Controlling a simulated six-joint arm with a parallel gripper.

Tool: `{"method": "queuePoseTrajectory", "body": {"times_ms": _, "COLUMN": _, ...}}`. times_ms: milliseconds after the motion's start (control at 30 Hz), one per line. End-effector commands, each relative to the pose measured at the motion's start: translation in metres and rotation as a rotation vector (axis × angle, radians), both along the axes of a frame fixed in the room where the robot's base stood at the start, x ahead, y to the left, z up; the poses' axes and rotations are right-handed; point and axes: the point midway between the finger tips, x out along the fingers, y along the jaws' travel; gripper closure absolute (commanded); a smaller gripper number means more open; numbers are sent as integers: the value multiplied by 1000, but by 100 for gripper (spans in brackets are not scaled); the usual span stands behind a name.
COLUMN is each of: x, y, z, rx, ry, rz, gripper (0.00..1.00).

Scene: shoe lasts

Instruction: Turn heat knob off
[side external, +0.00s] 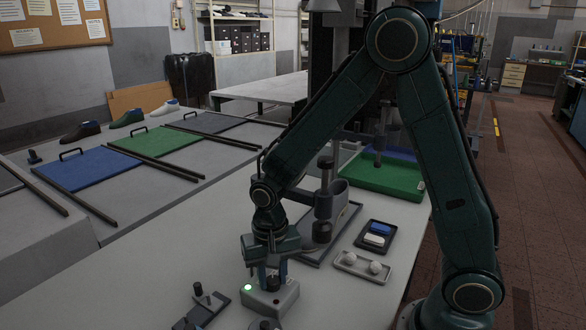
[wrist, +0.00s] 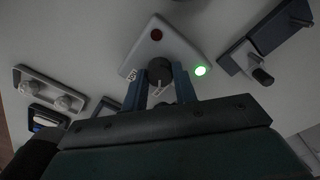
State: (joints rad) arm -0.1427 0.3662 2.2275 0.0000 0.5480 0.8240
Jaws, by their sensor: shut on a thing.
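The heat control box (side external: 283,303) is a pale sloped box on the bench in the side view; it also shows in the wrist view (wrist: 180,42). Its green lamp (wrist: 200,71) is lit, and its red lamp (wrist: 156,34) looks dark.
A dark clamp-like fixture (side external: 202,308) lies left of the box. A tray with two white round pieces (side external: 362,266) and a black tray with blue and white blocks (side external: 377,236) lie to its right. A green bin (side external: 388,176) stands behind.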

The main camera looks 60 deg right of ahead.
Motion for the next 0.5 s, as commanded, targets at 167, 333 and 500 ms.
{"method": "queuePoseTrajectory", "body": {"times_ms": 167, "x": 0, "y": 0, "z": 0, "rx": 0, "ry": 0, "rz": 115, "gripper": 95}}
{"method": "queuePoseTrajectory", "body": {"times_ms": 333, "x": 0, "y": 0, "z": 1, "rx": 0, "ry": 0, "rz": 261, "gripper": 95}}
{"method": "queuePoseTrajectory", "body": {"times_ms": 500, "x": 1, "y": 0, "z": 1, "rx": 0, "ry": -1, "rz": 422, "gripper": 95}}
